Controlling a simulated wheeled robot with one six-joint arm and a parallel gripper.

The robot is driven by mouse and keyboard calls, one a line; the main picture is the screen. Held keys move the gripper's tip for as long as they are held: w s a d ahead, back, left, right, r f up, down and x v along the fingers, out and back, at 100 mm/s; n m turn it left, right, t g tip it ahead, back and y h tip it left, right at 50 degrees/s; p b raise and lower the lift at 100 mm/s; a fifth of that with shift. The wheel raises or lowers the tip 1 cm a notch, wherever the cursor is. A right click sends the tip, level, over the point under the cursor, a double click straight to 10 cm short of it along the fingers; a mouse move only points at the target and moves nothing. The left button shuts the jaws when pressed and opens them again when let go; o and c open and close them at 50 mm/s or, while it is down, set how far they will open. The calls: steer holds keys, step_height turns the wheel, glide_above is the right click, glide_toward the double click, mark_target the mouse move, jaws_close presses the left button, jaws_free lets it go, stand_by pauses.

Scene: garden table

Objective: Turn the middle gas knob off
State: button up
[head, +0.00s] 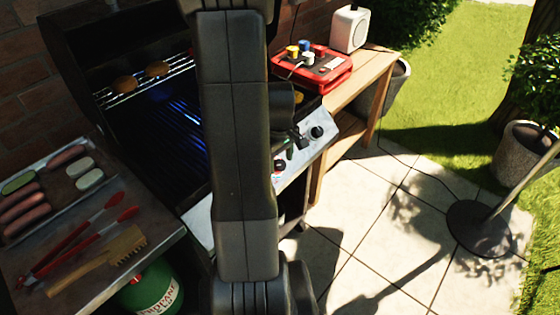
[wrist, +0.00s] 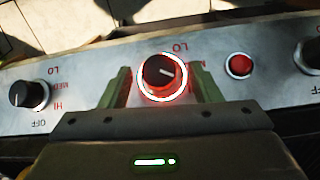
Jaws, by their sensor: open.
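The middle gas knob (wrist: 158,72) is black, with a glowing red ring around its base. Its white pointer line is turned toward the right in the wrist view, away from the upside-down LO mark above it. My gripper (wrist: 160,76) is open, with one green finger on each side of this knob. I cannot tell whether the fingers touch it. The gripper covers the lower labels. In the head view my arm hides the middle knob and part of the silver control panel (head: 318,147).
An unlit knob (wrist: 28,94) and a red button (wrist: 240,66) flank the middle knob; another knob (wrist: 311,55) is cut off at right. The open grill (head: 165,115) has lit blue burners. A tool shelf (head: 25,255) stands left and a wooden side table (head: 365,75) right.

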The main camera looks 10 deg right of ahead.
steer(key=shift+f, duration=0.4)
steer(key=shift+c, duration=0.5)
steer(key=c, duration=0.9)
steer(key=shift+r, duration=0.1)
